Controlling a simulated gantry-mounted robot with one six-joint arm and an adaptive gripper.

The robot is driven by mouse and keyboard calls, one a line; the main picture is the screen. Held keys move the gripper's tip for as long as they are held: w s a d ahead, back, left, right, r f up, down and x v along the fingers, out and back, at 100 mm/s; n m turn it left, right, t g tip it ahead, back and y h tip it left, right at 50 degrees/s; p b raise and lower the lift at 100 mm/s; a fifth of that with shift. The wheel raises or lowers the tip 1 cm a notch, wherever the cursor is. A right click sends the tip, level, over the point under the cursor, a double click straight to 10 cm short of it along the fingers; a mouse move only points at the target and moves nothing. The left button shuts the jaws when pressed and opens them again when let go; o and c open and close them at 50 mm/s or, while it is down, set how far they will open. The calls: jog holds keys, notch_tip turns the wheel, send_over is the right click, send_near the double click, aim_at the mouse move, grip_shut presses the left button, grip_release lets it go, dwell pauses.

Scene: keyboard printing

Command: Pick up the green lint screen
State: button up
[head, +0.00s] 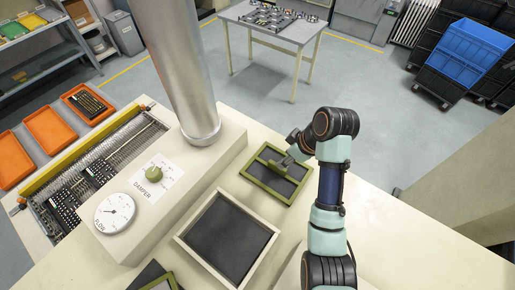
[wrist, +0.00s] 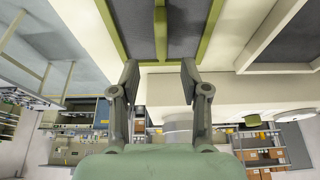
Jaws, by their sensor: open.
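The green lint screen (head: 289,191) lies on the cream bench top, a green frame with dark mesh and a raised green bar across its middle. My gripper (head: 287,157) is over the far part of this screen and hides some of it. In the wrist view the green bar (wrist: 160,35) runs down between the two open fingers of my gripper (wrist: 159,72), with clear space on both sides. The fingers hold nothing. I cannot tell how high the fingertips are above the frame.
A cream-rimmed tray with a dark bottom (head: 184,238) lies left of the screen. Another green-framed screen (head: 162,284) is partly cut off at the bottom edge. A vertical metal duct (head: 176,70) and a housing with a damper dial (head: 153,172) stand farther left. The bench right of my arm is clear.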

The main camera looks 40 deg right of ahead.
aim_at(277, 169)
jog(key=shift+w, duration=0.1)
jog(key=shift+f, duration=0.2)
jog(key=shift+a+f, duration=0.15)
jog(key=shift+f, duration=0.8)
jog(key=shift+p+x, duration=0.65)
jog(key=shift+x, duration=2.15)
jog(key=shift+r, duration=0.1)
grip_shut()
jog(key=shift+w, duration=0.1)
